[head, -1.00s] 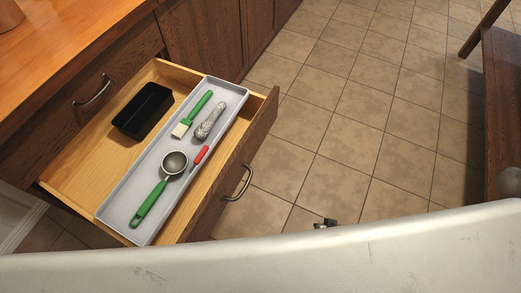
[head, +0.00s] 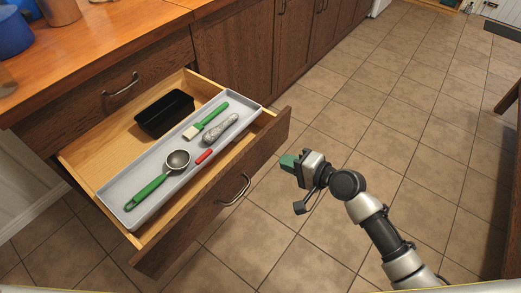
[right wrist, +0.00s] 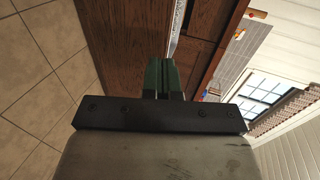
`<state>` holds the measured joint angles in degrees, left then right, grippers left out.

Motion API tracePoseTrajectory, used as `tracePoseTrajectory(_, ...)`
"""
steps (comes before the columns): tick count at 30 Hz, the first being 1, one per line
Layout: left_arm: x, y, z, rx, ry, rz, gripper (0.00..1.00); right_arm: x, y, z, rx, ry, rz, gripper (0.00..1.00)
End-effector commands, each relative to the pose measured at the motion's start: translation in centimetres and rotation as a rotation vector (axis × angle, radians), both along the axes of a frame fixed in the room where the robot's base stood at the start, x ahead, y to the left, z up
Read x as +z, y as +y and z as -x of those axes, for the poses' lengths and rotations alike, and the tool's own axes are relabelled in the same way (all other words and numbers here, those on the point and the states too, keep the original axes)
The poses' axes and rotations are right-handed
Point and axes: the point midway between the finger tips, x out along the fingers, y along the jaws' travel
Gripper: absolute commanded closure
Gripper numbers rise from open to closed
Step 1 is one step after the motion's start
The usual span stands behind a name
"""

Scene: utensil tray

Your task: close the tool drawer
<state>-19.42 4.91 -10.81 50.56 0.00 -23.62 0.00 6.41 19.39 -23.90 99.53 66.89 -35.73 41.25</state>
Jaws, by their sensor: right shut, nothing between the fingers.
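The tool drawer (head: 272,151) stands pulled out from the wooden cabinet in the head view, its dark front facing right with a metal handle (head: 235,189). My right gripper (head: 287,162) is shut and empty, close to the outer side of the drawer front, above and right of the handle. In the right wrist view its green fingers (right wrist: 161,77) are together in front of the brown drawer front (right wrist: 128,40). I cannot tell whether they touch it. My left gripper is not in view.
The drawer holds a grey tray (head: 116,205) with green-handled utensils and a black bin (head: 165,113). A wooden counter (head: 120,45) with blue containers is at upper left. Tiled floor (head: 400,110) lies free to the right.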

Motion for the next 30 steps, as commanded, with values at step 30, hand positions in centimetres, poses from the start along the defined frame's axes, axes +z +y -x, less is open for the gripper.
tracePoseTrajectory(30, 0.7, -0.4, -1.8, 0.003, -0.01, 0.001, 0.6, -1.7, 7.3, -5.6, 0.001, -0.001, 0.002, 1.0)
